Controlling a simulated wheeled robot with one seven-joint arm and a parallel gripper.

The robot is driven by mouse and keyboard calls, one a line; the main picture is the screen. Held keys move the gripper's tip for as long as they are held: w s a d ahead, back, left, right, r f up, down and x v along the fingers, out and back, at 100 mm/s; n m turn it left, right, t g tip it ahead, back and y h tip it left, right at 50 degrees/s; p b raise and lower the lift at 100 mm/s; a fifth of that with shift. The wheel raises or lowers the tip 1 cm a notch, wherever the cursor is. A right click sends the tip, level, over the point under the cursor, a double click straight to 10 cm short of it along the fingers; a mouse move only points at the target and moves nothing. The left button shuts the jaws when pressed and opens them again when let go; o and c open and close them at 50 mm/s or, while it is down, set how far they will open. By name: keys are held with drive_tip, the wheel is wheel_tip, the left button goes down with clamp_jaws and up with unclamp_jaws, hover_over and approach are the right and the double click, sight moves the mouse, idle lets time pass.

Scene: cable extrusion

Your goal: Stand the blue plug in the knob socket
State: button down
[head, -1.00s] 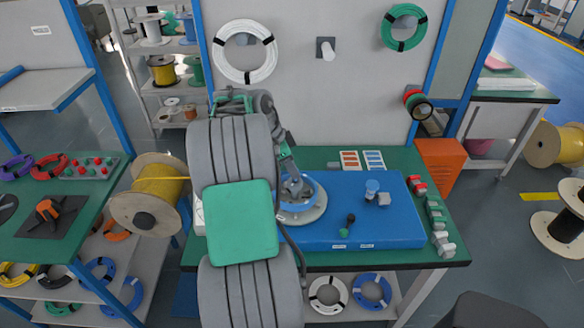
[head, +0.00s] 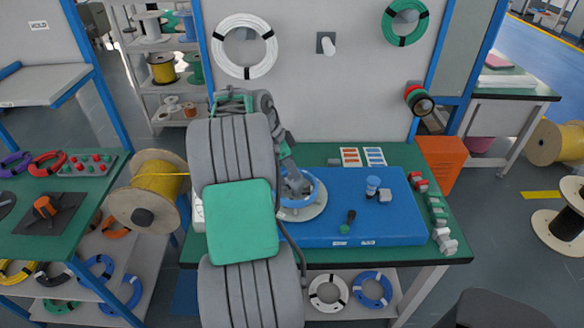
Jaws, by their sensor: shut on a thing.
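My gripper (head: 296,192) is over the left part of the blue board, shut on a blue ring (head: 316,187) above a round grey plate (head: 313,209). The fingertips are small and partly hidden by my arm. A small pale-blue cylinder (head: 372,182), which looks like the blue plug, stands upright on the blue board, right of my gripper and apart from it. I cannot tell what its lower end sits in. I cannot tell which part is the knob socket.
A grey block (head: 385,196) is beside the cylinder. The blue board (head: 400,228) lies on a green table (head: 455,255). Several small red, green and grey blocks line its right edge. Label cards (head: 374,156) lie behind. A yellow spool (head: 150,190) stands left. The board's right front is clear.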

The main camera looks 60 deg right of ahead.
drive_tip(key=shift+f, duration=0.15)
drive_tip(key=c, duration=1.2)
unclamp_jaws()
drive_tip(key=shift+c, duration=0.2)
wheel_tip(320, 180, up, 8)
drive_tip(key=p, duration=0.6)
